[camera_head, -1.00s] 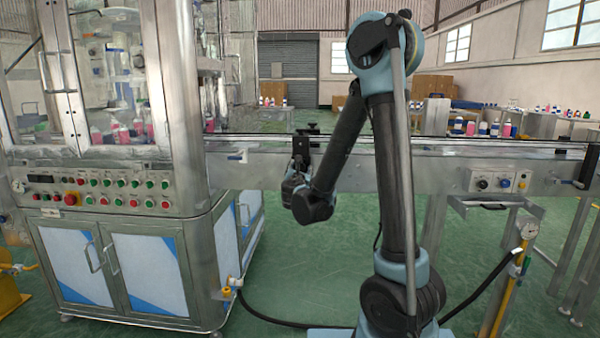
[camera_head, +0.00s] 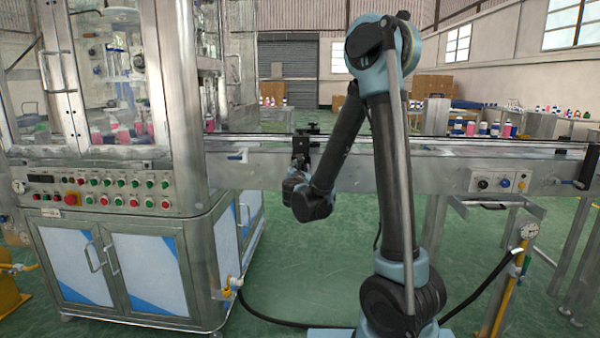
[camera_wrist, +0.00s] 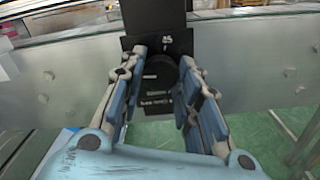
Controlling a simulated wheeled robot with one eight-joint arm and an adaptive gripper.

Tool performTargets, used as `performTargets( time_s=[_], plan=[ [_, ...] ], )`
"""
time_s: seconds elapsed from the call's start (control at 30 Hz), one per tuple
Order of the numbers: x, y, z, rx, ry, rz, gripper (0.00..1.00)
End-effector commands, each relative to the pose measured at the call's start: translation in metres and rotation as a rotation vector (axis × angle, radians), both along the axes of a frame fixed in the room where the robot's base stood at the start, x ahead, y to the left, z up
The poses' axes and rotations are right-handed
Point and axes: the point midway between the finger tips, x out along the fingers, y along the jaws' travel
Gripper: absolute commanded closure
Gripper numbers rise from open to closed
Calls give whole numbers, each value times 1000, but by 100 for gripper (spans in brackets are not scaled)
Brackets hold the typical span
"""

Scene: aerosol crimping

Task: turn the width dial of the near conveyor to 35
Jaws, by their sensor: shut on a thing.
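The near conveyor (camera_head: 350,174) runs across the middle of the head view as a long metal rail. In the wrist view, its width dial (camera_wrist: 158,72) is a round black knob on a black plate (camera_wrist: 172,42) fixed to the conveyor's metal side (camera_wrist: 245,70). My gripper (camera_wrist: 162,58) is shut on the dial, with one blue-padded finger on each side of it. Small white marks show below the knob, but I cannot read the dial's value. In the head view, my gripper is small and mostly hidden by my own wrist.
A filling machine cabinet (camera_head: 112,262) with colored buttons stands at the left. A small control panel (camera_head: 496,182) sits on the conveyor's side at the right. A black hose (camera_head: 295,322) lies on the green floor. The floor below the conveyor is otherwise open near my arm.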

Motion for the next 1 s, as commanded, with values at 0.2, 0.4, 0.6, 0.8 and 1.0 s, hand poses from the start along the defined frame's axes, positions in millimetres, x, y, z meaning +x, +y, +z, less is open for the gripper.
performTargets(
  time_s=[0.2,0.4,0.6,0.8,1.0],
  plan=[
    [0,-1,0,50,-2,-2,93],
    [0,-1,0,49,-2,-3,58],
    [0,-1,0,48,-1,-2,49],
    [-1,-1,0,48,-1,-1,49],
    [-20,0,0,48,-1,1,49]
  ],
)
